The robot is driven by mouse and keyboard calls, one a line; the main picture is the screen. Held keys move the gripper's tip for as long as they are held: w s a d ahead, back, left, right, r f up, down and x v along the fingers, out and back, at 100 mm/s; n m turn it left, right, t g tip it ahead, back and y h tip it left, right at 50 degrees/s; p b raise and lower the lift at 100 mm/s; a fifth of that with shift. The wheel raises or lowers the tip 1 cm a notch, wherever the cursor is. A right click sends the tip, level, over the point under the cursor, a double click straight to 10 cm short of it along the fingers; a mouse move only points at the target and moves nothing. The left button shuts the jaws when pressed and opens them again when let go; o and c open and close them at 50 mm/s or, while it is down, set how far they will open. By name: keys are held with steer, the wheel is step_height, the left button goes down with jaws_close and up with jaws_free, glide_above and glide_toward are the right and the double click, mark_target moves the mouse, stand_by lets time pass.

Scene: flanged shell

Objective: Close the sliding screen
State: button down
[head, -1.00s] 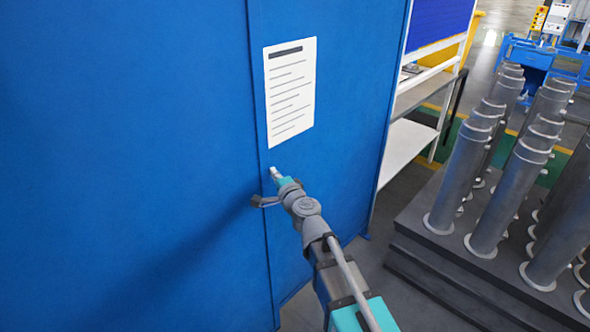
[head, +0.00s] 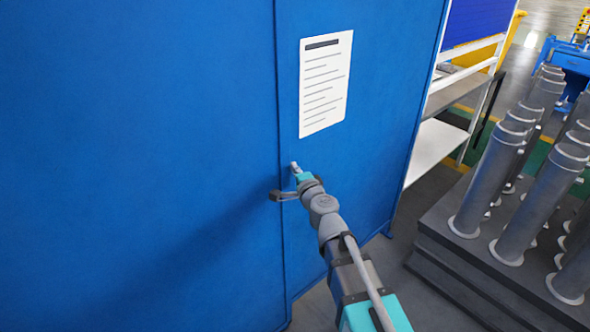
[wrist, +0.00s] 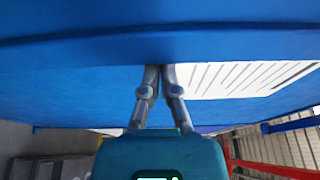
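The sliding screen appears to be the tall blue panelling. A vertical seam or edge divides a wide left panel (head: 140,130) from a narrower right panel (head: 385,90); I cannot tell which part slides. A white printed sheet (head: 325,85) is on the right panel. My gripper (head: 295,166) is at the right panel, just right of the seam and below the sheet. In the wrist view, my gripper (wrist: 160,68) has its two fingers close together, with tips at the blue surface. Contact is unclear, and nothing shows between the fingers.
Grey flanged pipes (head: 495,165) stand on a dark stepped platform (head: 450,255) at the right. A white-framed shelf (head: 435,145) stands behind the right panel. Some bare floor shows between the panel and the platform.

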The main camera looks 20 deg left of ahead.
steer(key=s+d, duration=0.3)
steer(key=d, duration=0.5)
steer(key=shift+d, duration=0.4)
steer(key=shift+f, duration=0.1)
stand_by(0.4)
